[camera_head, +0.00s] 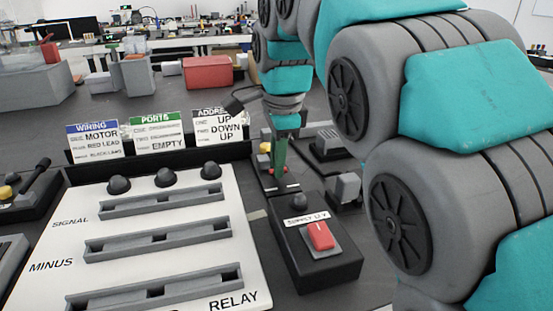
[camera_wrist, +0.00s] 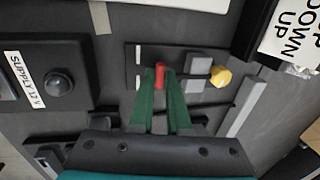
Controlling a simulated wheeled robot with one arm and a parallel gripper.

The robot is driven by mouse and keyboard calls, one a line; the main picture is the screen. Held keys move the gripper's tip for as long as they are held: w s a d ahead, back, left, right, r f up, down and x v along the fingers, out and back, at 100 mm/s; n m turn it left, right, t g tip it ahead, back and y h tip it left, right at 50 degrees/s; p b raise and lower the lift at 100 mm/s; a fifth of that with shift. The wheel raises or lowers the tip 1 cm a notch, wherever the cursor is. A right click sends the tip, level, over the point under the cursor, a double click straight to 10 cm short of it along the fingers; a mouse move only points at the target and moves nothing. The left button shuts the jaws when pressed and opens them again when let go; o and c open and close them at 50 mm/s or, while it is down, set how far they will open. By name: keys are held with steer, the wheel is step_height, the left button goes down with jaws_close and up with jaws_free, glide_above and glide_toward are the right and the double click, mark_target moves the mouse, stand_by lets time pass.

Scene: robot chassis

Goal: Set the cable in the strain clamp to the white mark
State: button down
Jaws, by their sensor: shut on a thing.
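My gripper (camera_wrist: 160,75) points down with its green fingers closed on a short red piece, which I take to be the cable (camera_wrist: 160,70). The strain clamp is a black plate with two grey blocks (camera_wrist: 199,66) and a yellow knob (camera_wrist: 221,77). The white mark (camera_wrist: 138,55) is two short bars with a gap between them. The red end lies between that line and the grey blocks, apart from the line in the wrist view. In the head view my gripper (camera_head: 279,172) is over the plate and hides most of the clamp.
A black supply box (camera_head: 315,262) with a red rocker switch (camera_head: 320,236) stands in front of the clamp. The white relay panel (camera_head: 70,219) is to the left, with label cards (camera_head: 157,133) behind it. Black fixtures (camera_head: 328,146) stand close on the right.

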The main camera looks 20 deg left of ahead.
steer(key=shift+s+d, duration=0.35)
steer(key=shift+s, duration=0.25)
steer(key=shift+s+d, duration=0.35)
steer(key=shift+s, duration=0.25)
steer(key=c, duration=0.9)
jaws_free()
steer(key=shift+o, duration=0.2)
steer(key=shift+r, duration=0.1)
step_height(320, 180, up, 8)
steer(key=s, duration=0.1)
steer(key=shift+s+d+f, duration=0.15)
steer(key=shift+d+f, duration=0.05)
steer(key=shift+d, duration=0.2)
